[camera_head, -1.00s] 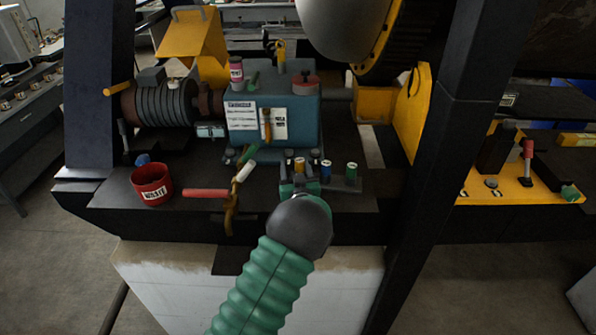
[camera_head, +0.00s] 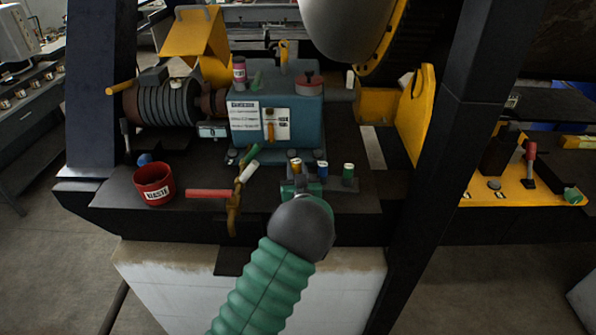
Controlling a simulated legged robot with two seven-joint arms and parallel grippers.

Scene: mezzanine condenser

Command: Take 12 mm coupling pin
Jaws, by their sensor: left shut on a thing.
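Several small pins with coloured tops stand in a row on the dark bench. One has a yellow top (camera_head: 296,164), one a blue top (camera_head: 322,168) and one a green top (camera_head: 348,171). I can read no size on any of them. My left gripper (camera_head: 299,183) reaches in from below, at the yellow-topped pin, and is shut on it. The gripper's dark wrist and green sleeve hide the lower part of this pin and the bench in front. My right gripper is not in view.
A red waste cup (camera_head: 154,184) stands at the left of the bench. A red-handled tool (camera_head: 208,193) lies near the front edge. A blue housing (camera_head: 293,117) stands behind the pins. A dark post (camera_head: 440,150) rises on the right.

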